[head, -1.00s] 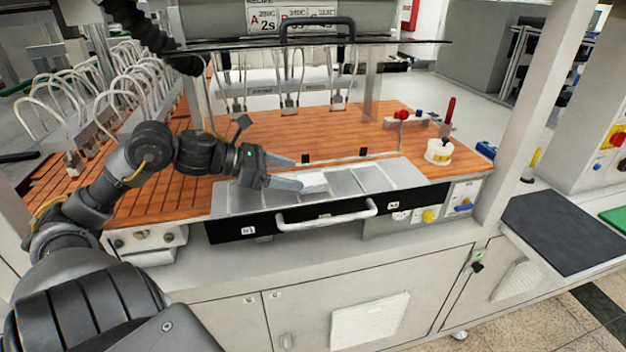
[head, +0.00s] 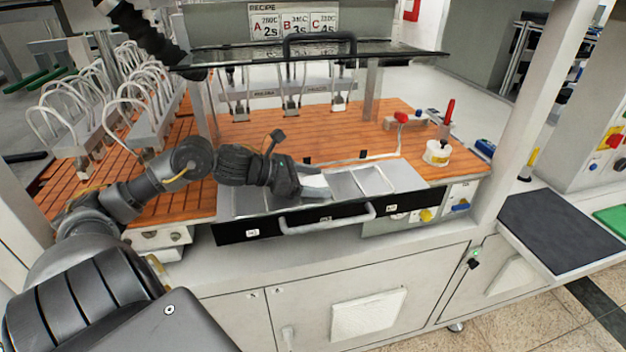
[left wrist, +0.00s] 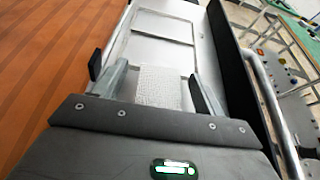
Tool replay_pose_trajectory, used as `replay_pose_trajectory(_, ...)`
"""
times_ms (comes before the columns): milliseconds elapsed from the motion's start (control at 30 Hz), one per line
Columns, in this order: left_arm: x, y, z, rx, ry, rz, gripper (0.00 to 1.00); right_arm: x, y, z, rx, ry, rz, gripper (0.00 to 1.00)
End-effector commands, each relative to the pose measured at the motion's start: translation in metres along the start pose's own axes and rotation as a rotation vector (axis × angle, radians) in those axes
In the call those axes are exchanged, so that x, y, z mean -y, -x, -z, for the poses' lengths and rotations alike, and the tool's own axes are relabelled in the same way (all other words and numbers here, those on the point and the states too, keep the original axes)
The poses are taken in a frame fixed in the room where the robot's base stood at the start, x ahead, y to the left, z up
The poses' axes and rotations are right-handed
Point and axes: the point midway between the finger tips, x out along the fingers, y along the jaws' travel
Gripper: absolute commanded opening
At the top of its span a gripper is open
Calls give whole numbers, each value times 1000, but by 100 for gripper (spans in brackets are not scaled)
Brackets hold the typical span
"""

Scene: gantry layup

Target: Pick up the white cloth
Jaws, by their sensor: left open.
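The white cloth (left wrist: 160,86) lies in the metal tray of the drawer, and its woven texture shows in the left wrist view. In the head view the cloth (head: 315,183) is a small pale patch at the tip of my left gripper. My left gripper (left wrist: 155,84) is open, with one finger on each side of the cloth. In the head view the left gripper (head: 310,186) reaches down to the tray (head: 405,175). I cannot tell whether the fingers touch the cloth. My right gripper does not show.
The drawer has a black front with a pale handle (head: 327,219). Empty framed compartments lie right of the cloth. A glass shelf (head: 400,58) with a dark handle hangs above the wooden deck. A white round container (head: 438,153) and a red-handled tool (head: 449,110) stand at right.

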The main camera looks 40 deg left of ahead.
Motion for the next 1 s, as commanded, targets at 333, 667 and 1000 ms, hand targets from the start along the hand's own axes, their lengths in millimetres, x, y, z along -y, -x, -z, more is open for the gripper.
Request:
replay_pose_trajectory(333,0,-6,0,0,-1,1,71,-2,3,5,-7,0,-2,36)
replay_pose_trajectory(667,0,-6,0,0,-1,1,33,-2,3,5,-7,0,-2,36)
replay_pose_trajectory(1000,0,-6,-1,0,-2,1,23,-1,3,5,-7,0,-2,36)
